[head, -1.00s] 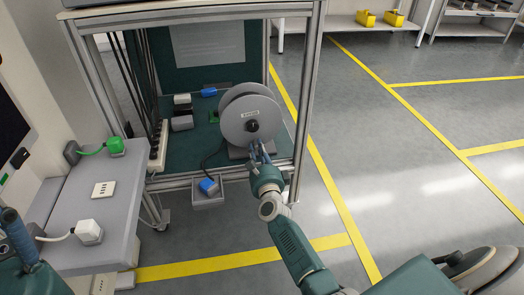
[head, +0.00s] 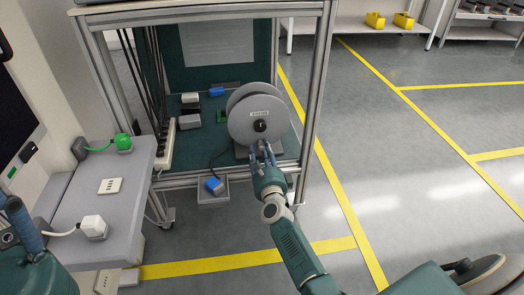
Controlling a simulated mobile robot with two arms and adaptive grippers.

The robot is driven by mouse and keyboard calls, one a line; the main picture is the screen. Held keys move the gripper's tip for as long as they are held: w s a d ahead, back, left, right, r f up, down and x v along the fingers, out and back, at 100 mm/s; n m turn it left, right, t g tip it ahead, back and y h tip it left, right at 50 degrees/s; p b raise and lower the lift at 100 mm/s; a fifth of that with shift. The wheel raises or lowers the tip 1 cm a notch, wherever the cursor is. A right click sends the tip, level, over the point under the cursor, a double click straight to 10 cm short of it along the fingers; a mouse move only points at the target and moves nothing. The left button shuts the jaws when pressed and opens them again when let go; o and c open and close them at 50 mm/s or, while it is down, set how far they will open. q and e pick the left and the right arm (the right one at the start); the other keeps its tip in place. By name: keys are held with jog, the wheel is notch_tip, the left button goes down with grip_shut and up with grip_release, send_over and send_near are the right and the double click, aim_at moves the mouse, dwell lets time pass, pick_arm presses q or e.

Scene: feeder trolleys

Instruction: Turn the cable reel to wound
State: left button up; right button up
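The cable reel (head: 247,118) is a pair of grey discs with a small label and a black centre knob. It stands on the green lower shelf of the trolley. My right gripper (head: 264,153) is at the lower front of the reel, just below the knob. Its fingers point up at the disc and look slightly apart; whether they touch the reel I cannot tell. A dark cable runs from near the reel down to a blue plug (head: 214,186) in a small grey tray (head: 213,199). My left arm shows at the lower left edge; its fingertips are not clearly seen.
The trolley's metal post (head: 312,105) stands right of the reel. A power strip (head: 164,145) and hanging black cables are on its left. A grey side table (head: 110,212) holds a green plug (head: 123,143) and a white plug (head: 94,227). The floor at right is clear.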

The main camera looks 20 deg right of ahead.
jog(key=shift+r, duration=0.15)
jog(key=v, duration=1.2)
jog(key=shift+s, duration=0.1)
